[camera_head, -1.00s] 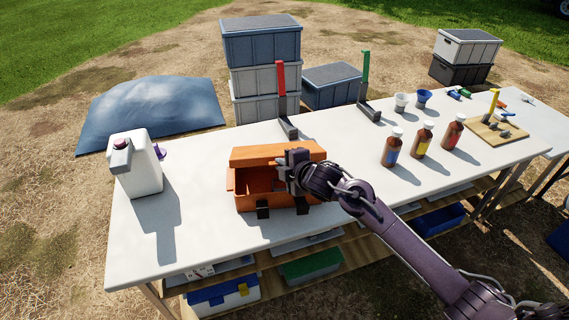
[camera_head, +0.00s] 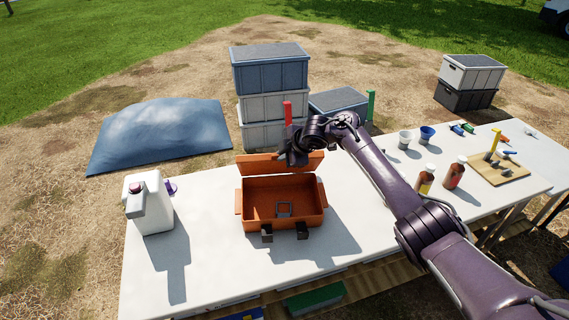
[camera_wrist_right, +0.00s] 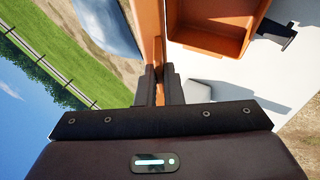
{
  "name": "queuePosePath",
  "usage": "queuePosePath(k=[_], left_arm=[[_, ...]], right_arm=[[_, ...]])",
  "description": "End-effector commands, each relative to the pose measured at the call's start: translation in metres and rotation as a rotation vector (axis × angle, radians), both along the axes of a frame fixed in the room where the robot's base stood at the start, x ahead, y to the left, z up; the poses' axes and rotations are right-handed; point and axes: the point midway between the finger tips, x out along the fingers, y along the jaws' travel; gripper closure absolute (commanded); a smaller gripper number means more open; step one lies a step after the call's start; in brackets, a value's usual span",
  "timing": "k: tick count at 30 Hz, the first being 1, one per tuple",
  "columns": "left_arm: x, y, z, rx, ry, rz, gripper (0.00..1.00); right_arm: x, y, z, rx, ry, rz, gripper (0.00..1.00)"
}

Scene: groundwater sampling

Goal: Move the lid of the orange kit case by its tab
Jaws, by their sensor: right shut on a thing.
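The orange kit case (camera_head: 313,207) stands on the white table with its lid (camera_head: 258,166) swung up and back, so the inside shows. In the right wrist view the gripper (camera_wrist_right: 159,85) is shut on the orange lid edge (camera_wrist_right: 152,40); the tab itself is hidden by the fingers. The case body (camera_wrist_right: 215,55) shows beside it. My left gripper is not in view.
A white jug (camera_head: 150,207) stands left of the case. Cups (camera_head: 427,134) and a wooden board (camera_head: 499,169) lie further right.

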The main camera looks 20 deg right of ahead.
Motion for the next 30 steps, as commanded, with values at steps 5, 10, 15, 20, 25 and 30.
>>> queuePosePath(k=[5, 10, 15, 20, 25, 30], left_arm=[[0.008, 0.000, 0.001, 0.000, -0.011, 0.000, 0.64], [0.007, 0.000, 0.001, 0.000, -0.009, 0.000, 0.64], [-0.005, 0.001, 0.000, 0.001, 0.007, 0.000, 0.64], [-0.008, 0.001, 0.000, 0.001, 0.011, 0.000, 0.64], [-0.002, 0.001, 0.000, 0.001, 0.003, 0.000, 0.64], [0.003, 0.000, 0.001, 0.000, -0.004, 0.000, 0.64]], right_arm=[[0.002, 0.000, 0.004, 0.001, -0.007, 0.000, 1.00], [0.002, 0.000, 0.004, 0.001, -0.008, 0.000, 1.00], [0.003, 0.000, 0.004, 0.001, -0.009, 0.000, 1.00], [0.003, 0.000, 0.004, 0.001, -0.009, 0.000, 1.00], [0.003, 0.000, 0.004, 0.001, -0.009, 0.000, 1.00], [0.003, 0.000, 0.004, 0.001, -0.009, 0.000, 1.00]])
